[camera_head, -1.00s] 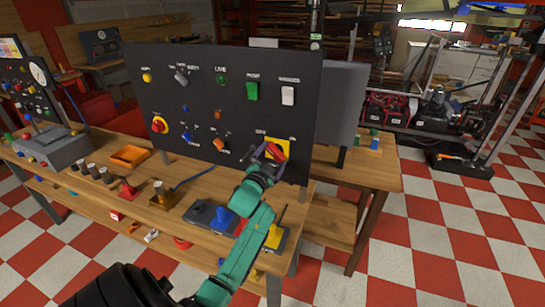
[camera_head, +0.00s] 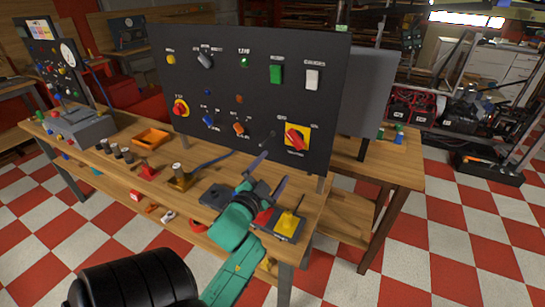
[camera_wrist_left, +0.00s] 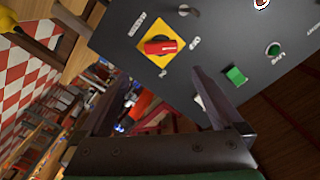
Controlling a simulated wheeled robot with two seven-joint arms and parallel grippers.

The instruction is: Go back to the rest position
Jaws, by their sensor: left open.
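My left gripper (camera_head: 271,172) is open and empty in front of the lower right of the black panel (camera_head: 210,95), above the bench's front edge. Its fingers point at the panel and are apart from the red rotary switch (camera_head: 295,139) on its yellow plate (camera_head: 304,129). In the left wrist view, the open fingers (camera_wrist_left: 158,80) have nothing between them. The red switch (camera_wrist_left: 160,46) on the yellow plate (camera_wrist_left: 150,60) shows beyond them, its handle tilted in the head view. My right gripper is not in view.
The wooden bench (camera_head: 110,175) holds an orange tray (camera_head: 149,138), a grey control box (camera_head: 82,130), and a yellow-topped part (camera_head: 287,224) below my left gripper. A cart with red machines (camera_head: 405,103) stands behind.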

